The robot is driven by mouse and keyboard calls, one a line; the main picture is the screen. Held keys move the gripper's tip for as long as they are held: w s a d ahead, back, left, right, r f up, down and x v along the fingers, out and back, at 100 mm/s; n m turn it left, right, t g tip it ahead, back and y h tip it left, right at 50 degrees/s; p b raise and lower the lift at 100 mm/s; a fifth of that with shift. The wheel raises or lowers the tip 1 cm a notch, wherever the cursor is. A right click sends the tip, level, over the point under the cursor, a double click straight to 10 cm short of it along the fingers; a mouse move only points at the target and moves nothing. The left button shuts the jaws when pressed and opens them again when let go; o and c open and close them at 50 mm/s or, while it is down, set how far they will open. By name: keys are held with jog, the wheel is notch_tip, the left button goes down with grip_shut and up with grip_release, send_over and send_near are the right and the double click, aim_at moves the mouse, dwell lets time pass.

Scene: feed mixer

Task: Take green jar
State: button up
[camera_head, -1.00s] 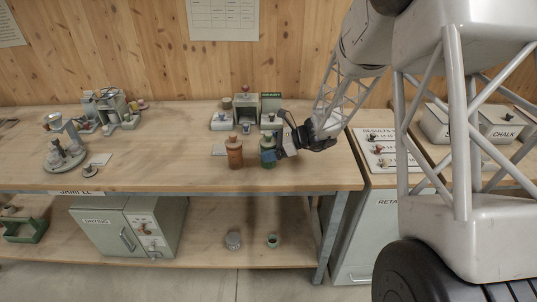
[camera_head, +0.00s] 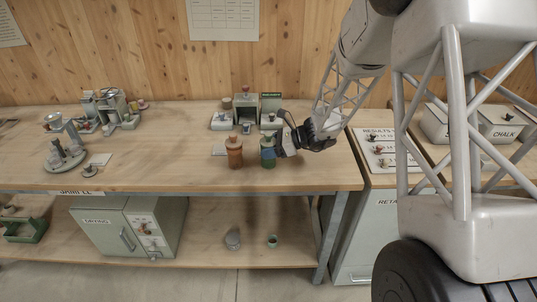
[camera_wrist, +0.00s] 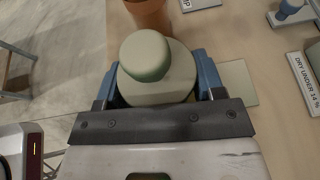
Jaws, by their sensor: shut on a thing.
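The green jar (camera_head: 268,158) stands on the workbench near its right end, just right of a brown-orange jar. In the wrist view its pale green round lid and knob (camera_wrist: 146,56) sit between the two blue fingers. My gripper (camera_head: 273,149) reaches in from the right and is shut on the green jar's upper part. The wrist view shows my gripper (camera_wrist: 156,84) with a finger on each side of the jar. The jar looks upright; whether its base touches the bench cannot be told.
The brown-orange jar (camera_head: 235,152) stands close to the left of the green jar. A grey-green feed mixer set (camera_head: 247,107) stands behind. A scale-like device (camera_head: 64,155) is far left. The bench front edge is close by. A drying cabinet (camera_head: 130,225) sits on the lower shelf.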

aim_at(269, 138)
dwell(0.3)
jog(key=shift+r, duration=0.75)
notch_tip(269, 138, up, 2)
jog(key=shift+r, duration=0.1)
jog(key=s+d, duration=0.2)
jog(key=s, duration=0.5)
jog(key=s+d+r, duration=0.1)
jog(key=s, duration=0.7)
jog(key=shift+s+d+r, duration=0.15)
jog(key=shift+s+d, duration=0.1)
jog(key=shift+d, duration=0.1)
